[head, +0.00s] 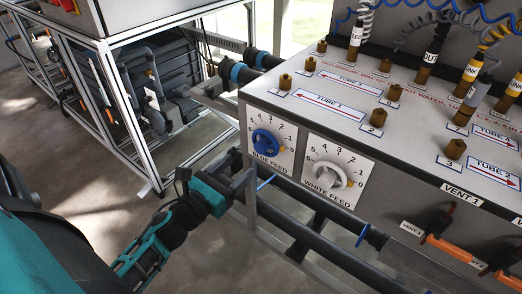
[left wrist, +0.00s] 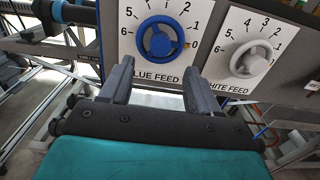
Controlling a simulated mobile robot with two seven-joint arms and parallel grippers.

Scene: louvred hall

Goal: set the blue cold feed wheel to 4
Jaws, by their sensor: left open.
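The blue feed wheel (head: 265,142) is a round blue handwheel on a white dial plate (head: 284,130) numbered 0 to 6 and lettered BLUE FEED. A small yellow-orange mark at its right edge lies by the 0. In the left wrist view the blue wheel (left wrist: 160,38) is ahead of the fingers, slightly above their tips. My left gripper (head: 243,182) is below and left of the dial in the head view. In the left wrist view its fingers (left wrist: 158,68) are apart with nothing between them, and clear of the wheel. My right gripper is not in view.
The white feed wheel (head: 330,176) sits on its own plate just right, its yellow mark near 0. Dark pipes (head: 310,210) run below the panel. The bench top (head: 300,90) carries brass fittings and hoses. Orange-handled vents (head: 450,249) are at the right.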

